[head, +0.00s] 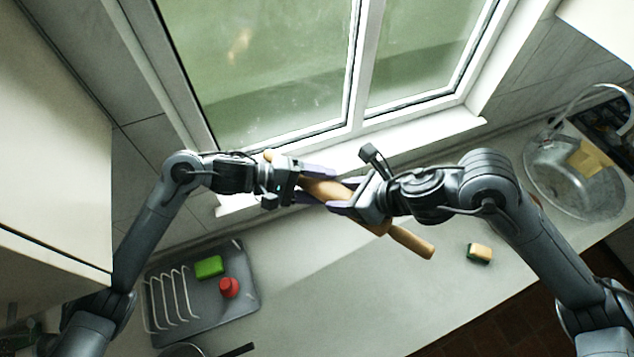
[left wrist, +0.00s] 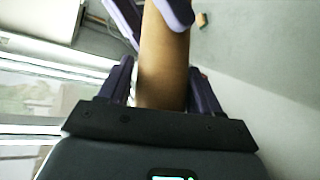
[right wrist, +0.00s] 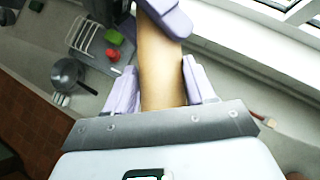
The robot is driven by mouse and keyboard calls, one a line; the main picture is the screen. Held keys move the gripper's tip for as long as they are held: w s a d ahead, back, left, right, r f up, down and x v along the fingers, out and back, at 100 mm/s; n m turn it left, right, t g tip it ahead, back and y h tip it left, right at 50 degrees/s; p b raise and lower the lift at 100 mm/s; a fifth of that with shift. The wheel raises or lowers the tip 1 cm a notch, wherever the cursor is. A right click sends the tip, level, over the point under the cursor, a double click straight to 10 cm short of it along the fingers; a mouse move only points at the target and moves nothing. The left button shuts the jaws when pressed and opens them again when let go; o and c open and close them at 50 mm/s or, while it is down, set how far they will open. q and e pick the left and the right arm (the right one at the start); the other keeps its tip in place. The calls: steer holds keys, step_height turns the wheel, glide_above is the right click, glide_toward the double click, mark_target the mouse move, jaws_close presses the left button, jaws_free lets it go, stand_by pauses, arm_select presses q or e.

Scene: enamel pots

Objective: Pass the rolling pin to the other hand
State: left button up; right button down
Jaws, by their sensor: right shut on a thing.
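The wooden rolling pin (head: 325,188) is held in the air in front of the window, slanting down to the right. One handle (head: 411,241) sticks out below my right gripper. My right gripper (head: 347,196) is shut on the pin's body; the pin (right wrist: 160,75) runs between its pale fingers (right wrist: 162,82) in the right wrist view. My left gripper (head: 314,184) is around the pin's other end, with its fingers on both sides. In the left wrist view the pin (left wrist: 163,70) lies between the left fingers (left wrist: 160,85), with a narrow gap at one side; this gripper looks open.
Below is a grey counter (head: 330,290), mostly clear in the middle. A dark tray (head: 235,312) with a wire rack, a green sponge (head: 209,267) and a red item (head: 229,287) is at left. A yellow-green sponge (head: 479,253) and a sink (head: 560,175) are at right. The window (head: 270,70) is behind.

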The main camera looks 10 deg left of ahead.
arm_select(q)
steer(key=shift+d, duration=0.15)
steer(key=c, duration=0.7)
arm_select(e)
steer(key=shift+s+a+r, duration=0.25)
steer(key=shift+a, duration=0.15)
arm_select(q)
steer(key=shift+r, duration=0.15)
steer(key=shift+c, duration=1)
arm_select(e)
steer(key=c, duration=0.6)
jaws_free()
steer(key=o, duration=0.3)
steer(key=shift+f, duration=0.1)
steer(key=shift+w+d, duration=0.1)
steer(key=shift+d, duration=0.05)
steer(key=shift+d, duration=0.1)
